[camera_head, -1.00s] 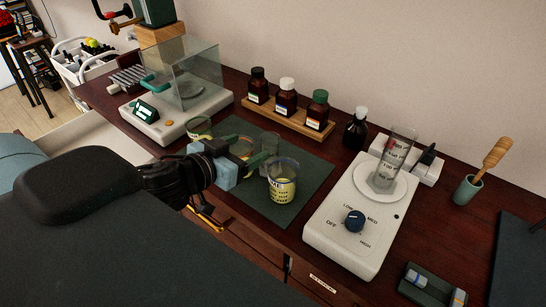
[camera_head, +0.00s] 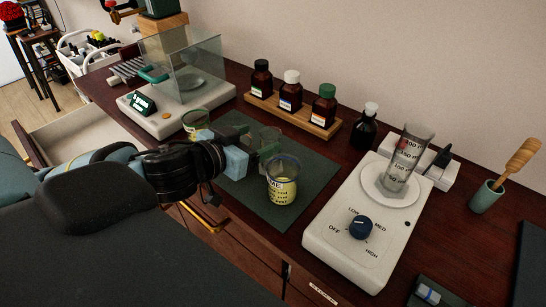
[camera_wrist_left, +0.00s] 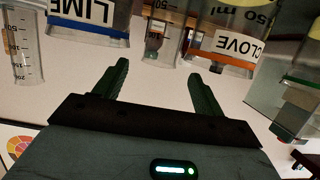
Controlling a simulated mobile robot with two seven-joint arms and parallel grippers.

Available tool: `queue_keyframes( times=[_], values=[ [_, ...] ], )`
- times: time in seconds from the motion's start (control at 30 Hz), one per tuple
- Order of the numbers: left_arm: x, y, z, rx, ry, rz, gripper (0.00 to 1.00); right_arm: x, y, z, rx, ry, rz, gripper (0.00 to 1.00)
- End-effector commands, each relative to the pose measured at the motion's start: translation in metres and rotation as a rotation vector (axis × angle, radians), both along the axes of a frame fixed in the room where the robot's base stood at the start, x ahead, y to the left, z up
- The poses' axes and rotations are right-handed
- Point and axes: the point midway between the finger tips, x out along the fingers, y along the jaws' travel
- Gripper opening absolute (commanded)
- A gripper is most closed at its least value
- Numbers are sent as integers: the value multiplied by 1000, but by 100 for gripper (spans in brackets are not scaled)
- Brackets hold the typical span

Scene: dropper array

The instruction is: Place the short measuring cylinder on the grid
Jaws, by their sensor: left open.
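My left gripper (camera_head: 254,146) is low over the dark green mat (camera_head: 235,205), open, fingers pointing away to the right. It also shows in the left wrist view (camera_wrist_left: 158,80) with nothing between its fingertips. A small clear glass vessel (camera_head: 270,136) stands behind the fingers, perhaps the short measuring cylinder. In the left wrist view a small clear vessel (camera_wrist_left: 156,45) appears beyond the gap between the fingers. A yellow-filled beaker (camera_head: 282,188) stands just right of the fingers. I cannot make out the grid for certain. The right gripper is not in view.
Another beaker (camera_head: 196,122) stands at the mat's far left. Behind are a glass-shielded balance (camera_head: 160,120) and brown bottles on a wooden rack (camera_head: 270,115). A white stirrer (camera_head: 340,245) at right bears a tall graduated vessel (camera_head: 407,155). Labelled LIME (camera_wrist_left: 90,20) and CLOVE (camera_wrist_left: 225,42) beakers flank the wrist view.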

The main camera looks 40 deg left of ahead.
Motion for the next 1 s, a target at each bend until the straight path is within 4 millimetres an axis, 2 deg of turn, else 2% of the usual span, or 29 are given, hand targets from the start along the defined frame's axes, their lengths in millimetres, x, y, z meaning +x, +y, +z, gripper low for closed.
queue_keyframes(
  times=[0.03, 0.27, 0.5, 0.8, 1.0],
  values=[
    [4, 0, -7, 0, 4, 0, 70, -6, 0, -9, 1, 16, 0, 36],
    [16, -3, -12, 0, 4, 0, 70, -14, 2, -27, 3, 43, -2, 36],
    [34, -4, -12, -1, 1, 1, 70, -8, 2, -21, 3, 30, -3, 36],
    [35, -4, -13, 1, 1, 0, 70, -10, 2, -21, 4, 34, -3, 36],
    [35, -4, -14, 1, 2, 0, 44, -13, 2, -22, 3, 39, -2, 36]
  ],
)
